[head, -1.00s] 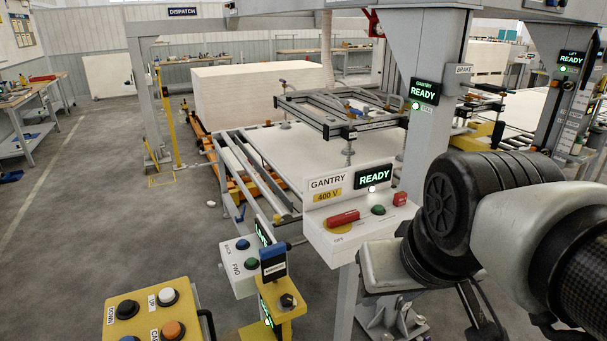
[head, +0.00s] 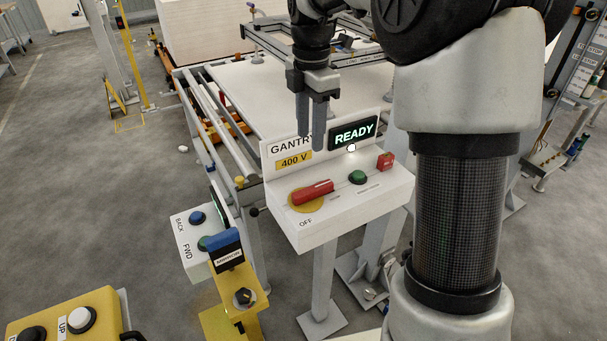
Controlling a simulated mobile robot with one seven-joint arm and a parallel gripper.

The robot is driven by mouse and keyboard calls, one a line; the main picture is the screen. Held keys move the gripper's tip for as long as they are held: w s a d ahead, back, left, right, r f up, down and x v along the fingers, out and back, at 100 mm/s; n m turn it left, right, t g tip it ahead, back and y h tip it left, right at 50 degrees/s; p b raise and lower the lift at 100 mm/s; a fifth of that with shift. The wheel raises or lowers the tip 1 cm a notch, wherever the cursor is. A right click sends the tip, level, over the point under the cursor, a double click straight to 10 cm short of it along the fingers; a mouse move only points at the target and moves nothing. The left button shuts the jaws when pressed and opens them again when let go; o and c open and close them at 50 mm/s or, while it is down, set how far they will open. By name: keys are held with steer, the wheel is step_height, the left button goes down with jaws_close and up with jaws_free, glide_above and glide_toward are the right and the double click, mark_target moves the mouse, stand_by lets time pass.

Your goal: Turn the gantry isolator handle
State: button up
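The gantry isolator handle (head: 312,192) is a red bar on a yellow round plate (head: 298,207), on the sloped top of a white control box (head: 345,215). It lies roughly sideways along the box, with an "OFF" label below its left part. The box's back plate reads "GANTRY" and "400 V", beside a lit "READY" display (head: 354,132). My gripper (head: 313,143) points down above the handle, apart from it, its fingertips overlapping the back plate in the picture. The fingers look close together, seen nearly edge-on, so their gap is unclear. Nothing shows in them.
A yellow post (head: 240,293) with a black knob and a white BACK/FWD box (head: 190,245) stand front left. A conveyor frame (head: 200,130) is behind.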

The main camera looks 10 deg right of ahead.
mark_target(310, 189)
step_height(310, 189, down, 16)
steer(key=shift+s+f+b, duration=0.15)
steer(key=shift+f+b, duration=0.05)
steer(key=shift+b, duration=0.1)
steer(key=shift+c, duration=0.4)
jaws_close()
